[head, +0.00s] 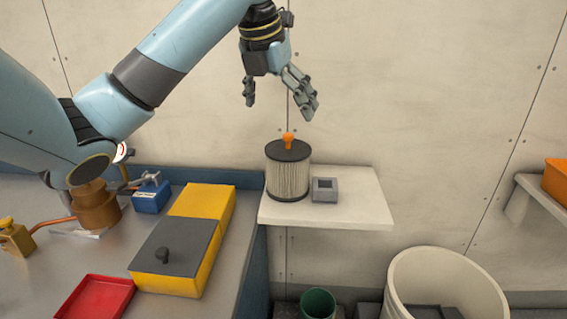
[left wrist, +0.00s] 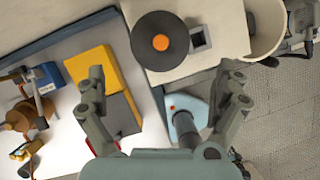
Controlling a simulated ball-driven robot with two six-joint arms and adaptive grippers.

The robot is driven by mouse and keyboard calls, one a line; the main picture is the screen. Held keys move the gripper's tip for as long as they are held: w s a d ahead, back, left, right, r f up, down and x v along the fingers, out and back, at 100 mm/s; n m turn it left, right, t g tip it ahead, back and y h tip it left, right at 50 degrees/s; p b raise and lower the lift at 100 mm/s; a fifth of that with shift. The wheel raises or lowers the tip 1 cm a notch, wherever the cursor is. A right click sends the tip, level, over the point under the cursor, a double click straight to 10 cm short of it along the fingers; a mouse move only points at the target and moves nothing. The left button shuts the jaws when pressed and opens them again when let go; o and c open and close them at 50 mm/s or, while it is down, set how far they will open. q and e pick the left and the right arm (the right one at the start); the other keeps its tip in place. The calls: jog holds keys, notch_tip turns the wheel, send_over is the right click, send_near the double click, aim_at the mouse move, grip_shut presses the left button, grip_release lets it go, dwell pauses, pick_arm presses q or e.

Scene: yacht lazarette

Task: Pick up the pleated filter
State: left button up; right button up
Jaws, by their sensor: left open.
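The pleated filter (head: 288,174) stands upright on a small pale wall shelf (head: 350,207). It has a dark top disc with an orange knob and pale pleats. In the left wrist view the filter (left wrist: 159,41) shows from above, ahead of my fingertips. My left gripper (head: 281,97) is open and empty, above the filter and apart from it; its spread fingers also show in the left wrist view (left wrist: 165,80). My right gripper is not in view in the head view.
A small grey box (head: 325,190) stands right beside the filter. A yellow box with a grey lid (head: 170,252), a red tray (head: 95,298) and a blue box (head: 151,197) are on the bench at left. A cream bin (head: 405,275) and a green cup (head: 318,303) stand below the shelf.

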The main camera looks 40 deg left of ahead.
aim_at(287, 135)
pick_arm(q)
jog(key=x, duration=0.4)
jog(key=shift+w+a+f, duration=0.1)
jog(key=shift+w+f, duration=0.1)
jog(key=shift+f, duration=0.15)
jog(key=p+x, duration=0.1)
jog(key=x, duration=0.4)
jog(key=shift+s+f, duration=0.1)
jog(key=shift+f, duration=0.25)
jog(key=c, duration=0.8)
jog(key=shift+c, duration=0.5)
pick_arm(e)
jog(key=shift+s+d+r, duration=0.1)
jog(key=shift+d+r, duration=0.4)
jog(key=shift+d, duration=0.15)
pick_arm(q)
jog(key=shift+r, duration=0.15)
